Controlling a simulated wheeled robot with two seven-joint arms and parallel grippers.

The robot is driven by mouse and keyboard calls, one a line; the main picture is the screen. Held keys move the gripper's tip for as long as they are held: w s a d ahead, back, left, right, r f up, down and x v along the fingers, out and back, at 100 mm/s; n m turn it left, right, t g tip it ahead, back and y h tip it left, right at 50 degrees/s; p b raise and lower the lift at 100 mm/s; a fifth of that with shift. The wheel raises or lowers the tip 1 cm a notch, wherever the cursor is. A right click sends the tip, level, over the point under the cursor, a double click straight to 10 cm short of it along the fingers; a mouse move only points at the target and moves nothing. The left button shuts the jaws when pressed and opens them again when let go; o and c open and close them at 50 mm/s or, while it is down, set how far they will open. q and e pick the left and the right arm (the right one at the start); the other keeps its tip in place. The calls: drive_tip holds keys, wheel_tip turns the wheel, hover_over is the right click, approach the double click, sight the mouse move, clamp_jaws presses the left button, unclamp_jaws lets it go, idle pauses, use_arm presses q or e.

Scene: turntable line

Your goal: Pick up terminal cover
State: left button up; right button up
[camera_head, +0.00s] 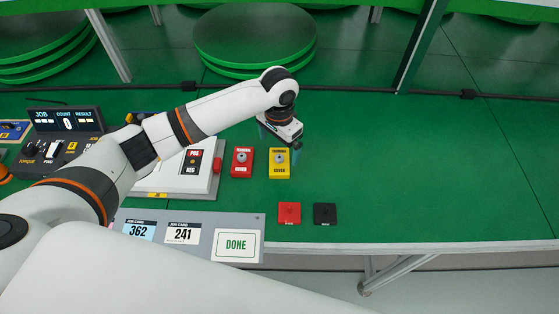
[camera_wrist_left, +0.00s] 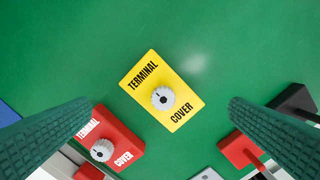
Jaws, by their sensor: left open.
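Two terminal covers lie on the green table, each with a grey knob on top. The yellow terminal cover (camera_head: 279,168) is right of the red terminal cover (camera_head: 242,168). My left gripper (camera_head: 281,143) is above and just behind the yellow cover, apart from it. In the left wrist view the yellow cover (camera_wrist_left: 148,84) is between and beyond the two open green fingers, with nothing held. The red cover (camera_wrist_left: 113,140) is partly behind the left finger there. My right gripper is not in view.
A white box with POS and NEG labels (camera_head: 160,184) stands left of the covers. A grey board (camera_head: 261,239) holds job cards and a DONE card. A red block (camera_head: 289,211) and black block (camera_head: 325,212) lie near the front edge. The table's right side is clear.

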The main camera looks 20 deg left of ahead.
sight(279, 157)
use_arm(q)
drive_tip(key=shift+w+f, duration=0.1)
drive_tip(key=shift+f, duration=0.2)
drive_tip(key=f, duration=0.4)
drive_tip(key=shift+s+f+p, duration=0.15)
drive_tip(key=shift+s+p, duration=0.15)
drive_tip(key=shift+f, duration=0.35)
drive_tip(key=shift+d, duration=0.1)
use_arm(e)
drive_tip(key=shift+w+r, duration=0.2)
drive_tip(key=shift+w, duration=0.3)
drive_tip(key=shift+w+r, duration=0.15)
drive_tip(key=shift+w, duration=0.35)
use_arm(q)
drive_tip(key=shift+c, duration=0.3)
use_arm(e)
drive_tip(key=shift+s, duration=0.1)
use_arm(q)
drive_tip(key=c, duration=1.5)
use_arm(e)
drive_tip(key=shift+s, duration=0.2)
